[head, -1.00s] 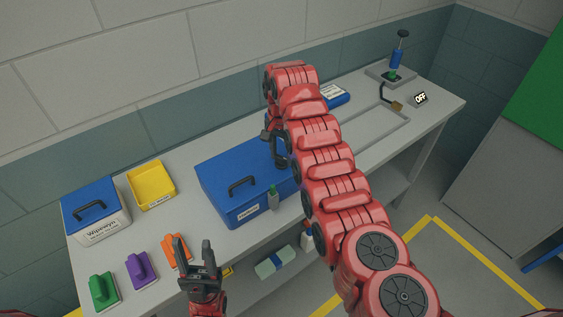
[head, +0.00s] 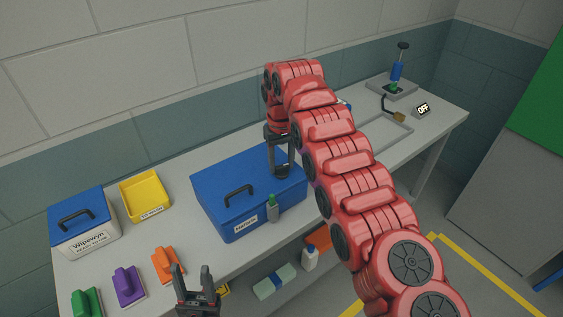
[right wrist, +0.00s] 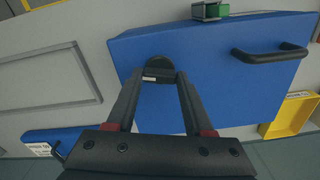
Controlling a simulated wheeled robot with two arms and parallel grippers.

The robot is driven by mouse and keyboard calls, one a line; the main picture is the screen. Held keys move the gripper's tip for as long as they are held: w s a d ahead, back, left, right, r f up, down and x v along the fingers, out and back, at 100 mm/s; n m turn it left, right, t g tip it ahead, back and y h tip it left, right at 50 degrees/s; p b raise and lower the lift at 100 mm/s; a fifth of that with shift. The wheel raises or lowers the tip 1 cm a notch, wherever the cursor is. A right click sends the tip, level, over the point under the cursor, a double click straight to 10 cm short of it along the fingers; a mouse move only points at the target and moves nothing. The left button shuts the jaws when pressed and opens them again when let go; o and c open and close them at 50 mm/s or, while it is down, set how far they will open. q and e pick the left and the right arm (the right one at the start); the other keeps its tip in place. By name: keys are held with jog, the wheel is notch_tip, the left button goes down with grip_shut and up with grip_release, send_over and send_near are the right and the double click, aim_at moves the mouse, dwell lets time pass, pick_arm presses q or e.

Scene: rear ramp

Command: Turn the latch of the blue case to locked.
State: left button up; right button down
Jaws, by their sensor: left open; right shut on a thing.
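The blue case (head: 215,200) stands on the workbench with a black handle on its lid and a white label on its front. It also shows in the right wrist view (right wrist: 215,75). The latch (right wrist: 158,66), a dark round knob with a pale mark, is on the case near one edge. My right gripper (head: 282,172) points down at the case's right part, shut on the latch; its fingertips meet the knob's sides in the right wrist view (right wrist: 158,78). The latch is mostly hidden by the gripper in the head view. My left gripper (head: 195,274) is open and empty, in front of the bench.
A yellow bin (head: 146,194), a blue-lidded box (head: 84,222) and orange (head: 167,265), purple (head: 127,285) and green (head: 86,302) handled blocks are at left. My right arm covers part of the bench.

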aim_at(280, 166)
jog(key=shift+w+r+n, duration=0.1)
jog(key=shift+n, duration=1.2)
jog(key=shift+c, duration=1.4)
grip_release()
jog(key=shift+a+r+p, duration=0.1)
jog(key=shift+r+p, duration=0.25)
jog(key=shift+r, duration=0.1)
notch_tip(280, 166, up, 3)
jog(key=shift+f+p, duration=0.2)
jog(key=shift+p, duration=0.2)
notch_tip(280, 166, up, 14)
jog(key=p, duration=1.4)
